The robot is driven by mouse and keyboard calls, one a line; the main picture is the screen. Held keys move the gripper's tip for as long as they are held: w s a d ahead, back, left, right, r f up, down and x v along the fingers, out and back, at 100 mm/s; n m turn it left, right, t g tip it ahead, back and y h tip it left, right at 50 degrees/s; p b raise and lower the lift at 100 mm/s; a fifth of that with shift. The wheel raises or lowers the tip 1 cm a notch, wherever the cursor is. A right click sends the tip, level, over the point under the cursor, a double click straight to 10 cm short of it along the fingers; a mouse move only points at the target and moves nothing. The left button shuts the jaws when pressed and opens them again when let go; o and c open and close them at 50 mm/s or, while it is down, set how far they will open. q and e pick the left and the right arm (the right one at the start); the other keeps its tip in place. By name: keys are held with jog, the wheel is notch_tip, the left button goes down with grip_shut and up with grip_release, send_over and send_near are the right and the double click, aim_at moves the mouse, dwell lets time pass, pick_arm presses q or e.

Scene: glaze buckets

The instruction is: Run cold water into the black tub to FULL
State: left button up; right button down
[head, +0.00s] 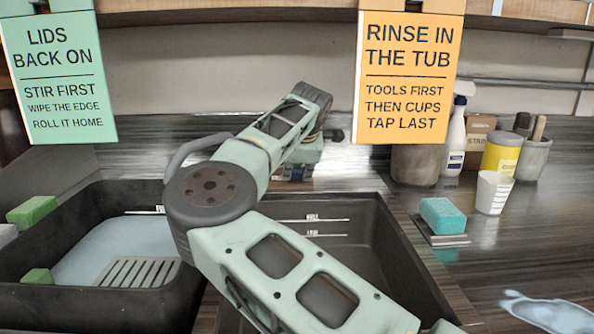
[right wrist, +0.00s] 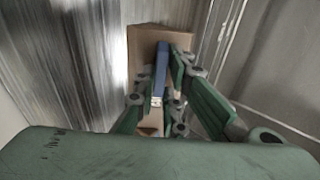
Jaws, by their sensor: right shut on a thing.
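The black tub (head: 372,232) is right of centre in the head view, with two short white level marks on its inner back wall. My right arm crosses over it and hides much of its inside; I see no clear water level there. My right gripper (head: 298,172) is beyond the tub's back rim, partly hidden by its own arm. In the right wrist view, its green fingers (right wrist: 165,85) are shut on a narrow blue handle (right wrist: 161,66), with a brown block behind it. Whether water runs cannot be told. My left gripper is not in view.
A dark basin (head: 90,312) with a pale slatted bottom is at left, with green sponges (head: 33,211) on its edge. At right are a teal sponge (head: 442,215), a white cup (head: 493,192), a spray bottle (head: 455,140) and a wet patch (head: 548,312). Two signs hang above.

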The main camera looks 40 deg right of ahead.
aim_at(297, 173)
jog(key=c, duration=1.8)
grip_release()
notch_tip(297, 173, up, 10)
